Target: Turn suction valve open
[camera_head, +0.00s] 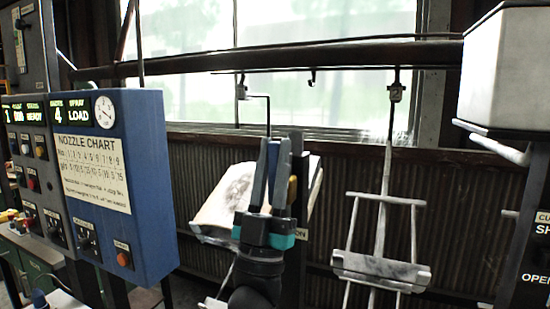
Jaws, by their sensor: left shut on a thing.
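My left gripper (268,172) is upright in the middle of the head view, with its fingers pointing up and close together. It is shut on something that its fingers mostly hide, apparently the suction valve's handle. A small yellow-orange part (292,188) shows just right of the fingers, on or by a dark post. A label ending in "ION" (300,232) shows below it, partly covered by the gripper. How far the valve is turned cannot be seen. My right gripper is not in view.
A blue control box (150,200) with a nozzle chart and a "LOAD" display stands at left. An overhead rail (300,57) carries hangers. A pale panel (230,195) hangs behind my gripper, and a white frame (385,265) hangs right of it. A white hopper-like box (510,70) is at right.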

